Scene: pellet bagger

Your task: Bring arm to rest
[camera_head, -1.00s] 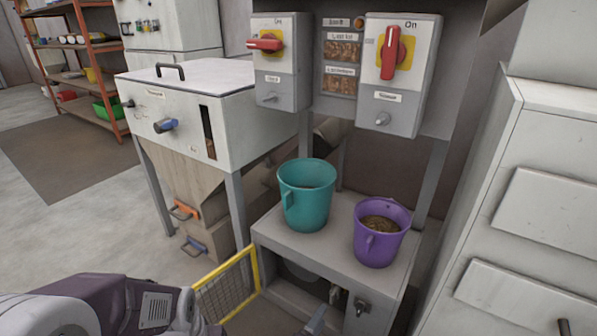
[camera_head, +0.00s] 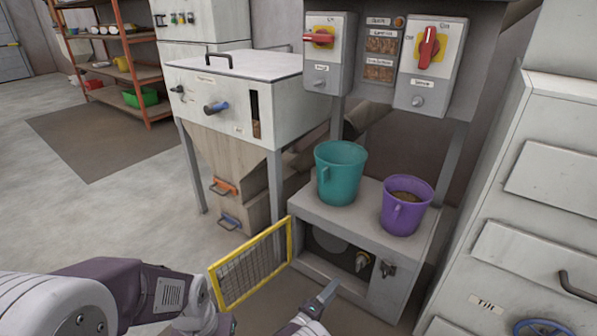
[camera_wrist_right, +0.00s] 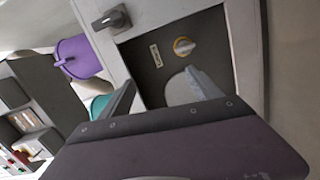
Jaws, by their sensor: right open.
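My right gripper (camera_head: 322,298) reaches up from the bottom of the head view, in front of the low opening of the bagger stand (camera_head: 345,215). Only its finger end shows there. In the right wrist view the right gripper (camera_wrist_right: 160,82) has its two fingers apart with nothing held between them. Beyond them is a dark recess (camera_wrist_right: 150,82) with a yellow-and-white knob (camera_wrist_right: 183,46). My left arm (camera_head: 130,285) comes in from the left; its gripper is out of the picture.
A teal bucket (camera_head: 340,172) and a purple bucket (camera_head: 405,207) of pellets stand on the bagger stand. A yellow-framed mesh gate (camera_head: 252,264) juts out at its left. Grey cabinets (camera_head: 550,190) stand close on the right. Open floor (camera_head: 120,220) lies to the left.

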